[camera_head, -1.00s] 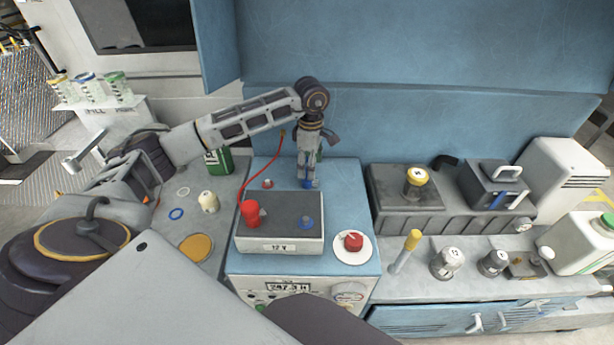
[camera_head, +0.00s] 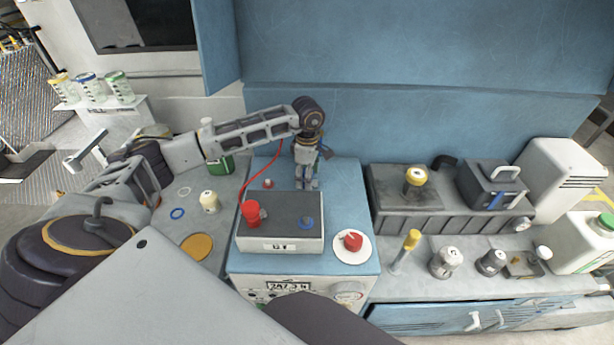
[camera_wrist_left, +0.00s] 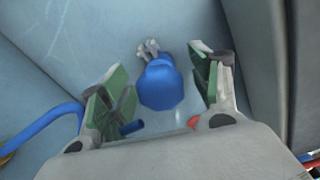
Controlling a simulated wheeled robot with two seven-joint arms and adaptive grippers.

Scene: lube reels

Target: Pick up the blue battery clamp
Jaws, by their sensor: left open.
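The blue battery clamp (camera_wrist_left: 160,85) shows in the left wrist view as a rounded blue body with small metal jaws at its far end. It lies between the two fingers of my left gripper (camera_wrist_left: 160,92), with visible gaps on both sides. The fingers have green pads and are open. In the head view my left gripper (camera_head: 307,184) points down behind the grey 12 V battery (camera_head: 285,242), over the blue cabinet top. There the gripper largely hides the clamp. My right gripper is not in view.
A red knob (camera_head: 353,241) stands at the right. A blue cable (camera_wrist_left: 45,128) curves along the left of the wrist view.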

